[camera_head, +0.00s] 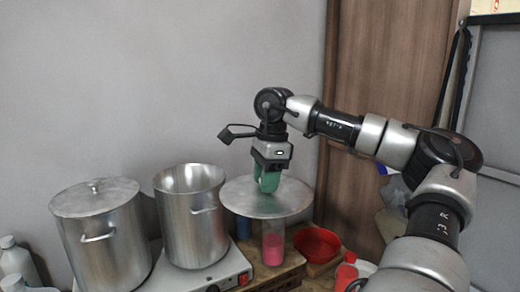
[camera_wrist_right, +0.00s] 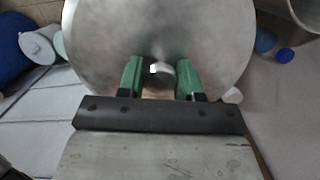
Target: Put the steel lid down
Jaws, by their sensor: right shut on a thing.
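The steel lid (camera_head: 240,203) is a round, flat metal disc held roughly level in the air, right of the open pot. My right gripper (camera_head: 268,182) has green fingers pointing down, shut on the lid's knob. In the right wrist view the lid (camera_wrist_right: 105,40) fills the upper middle, with the round knob (camera_wrist_right: 162,70) between the fingers. The open steel pot (camera_head: 193,225) has no lid and stands on a hot plate (camera_head: 222,272), left of the held lid. My left gripper is not in view.
A second steel pot (camera_head: 104,250), with a lid on, stands at the left beside white bottles (camera_head: 15,262). Under the held lid stands a clear vessel with pink contents (camera_head: 273,249). A red bowl (camera_head: 317,245) and a red-capped item (camera_head: 346,272) are to its right.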

